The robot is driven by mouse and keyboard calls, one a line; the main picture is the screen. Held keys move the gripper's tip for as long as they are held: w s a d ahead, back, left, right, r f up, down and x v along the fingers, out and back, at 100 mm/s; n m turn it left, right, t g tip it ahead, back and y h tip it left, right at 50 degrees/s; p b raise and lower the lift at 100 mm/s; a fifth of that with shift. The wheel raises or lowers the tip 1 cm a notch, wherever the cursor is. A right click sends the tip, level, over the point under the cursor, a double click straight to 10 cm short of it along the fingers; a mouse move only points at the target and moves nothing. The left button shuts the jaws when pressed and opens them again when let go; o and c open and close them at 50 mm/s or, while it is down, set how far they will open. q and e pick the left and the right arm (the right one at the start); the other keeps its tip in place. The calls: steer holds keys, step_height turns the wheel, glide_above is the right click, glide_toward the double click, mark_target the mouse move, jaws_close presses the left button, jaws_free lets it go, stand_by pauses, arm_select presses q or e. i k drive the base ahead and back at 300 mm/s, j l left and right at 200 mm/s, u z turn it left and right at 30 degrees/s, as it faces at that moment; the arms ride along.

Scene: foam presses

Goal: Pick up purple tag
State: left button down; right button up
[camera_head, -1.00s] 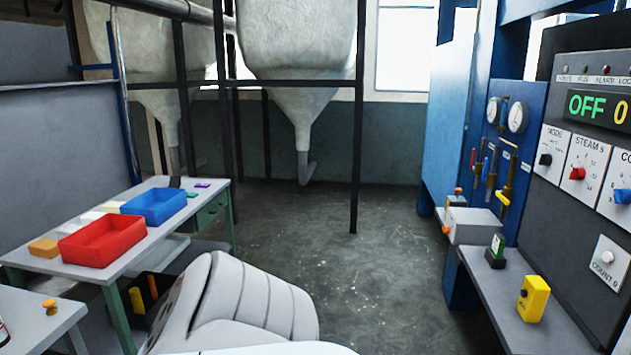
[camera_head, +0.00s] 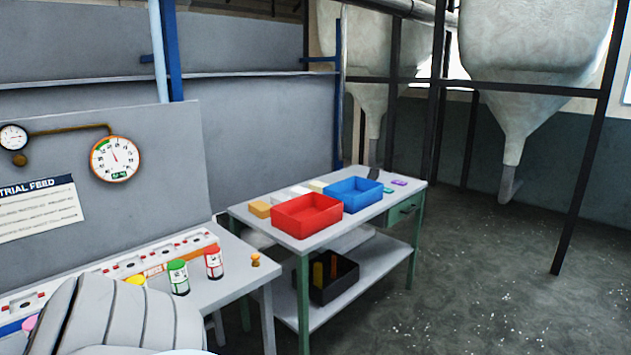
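A small flat purple tag (camera_head: 399,183) lies on the far right end of the grey-topped table (camera_head: 417,184), in the head view. A small teal tag (camera_head: 388,190) lies just left of it, beside the blue bin. Nothing touches the purple tag. A grey padded part of my own body shows at the lower left. Neither of my grippers is in view.
A red bin (camera_head: 307,216) and a blue bin (camera_head: 353,194) stand on the table, with an orange block (camera_head: 260,209) at left. A black crate (camera_head: 333,277) sits on the lower shelf. A nearer bench holds several canisters (camera_head: 213,262). Open floor lies right.

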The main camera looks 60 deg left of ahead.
mark_target(396, 183)
steer(key=u, duration=1.5)
steer(key=i+l+z, duration=0.3)
steer(key=i, duration=0.4)
steer(key=i+z, duration=0.3)
steer(key=i, duration=0.4)
steer(key=i+l, duration=0.1)
steer(key=i, duration=1.5)
steer(key=i+u, duration=0.35)
steer(key=i+l+u, duration=0.2)
steer(key=i+u, duration=0.15)
steer(key=i+l+u, duration=0.7)
steer(key=u, duration=0.15)
steer(key=i+l+u, duration=0.25)
steer(key=l+u, duration=0.25)
steer(key=j, duration=0.1)
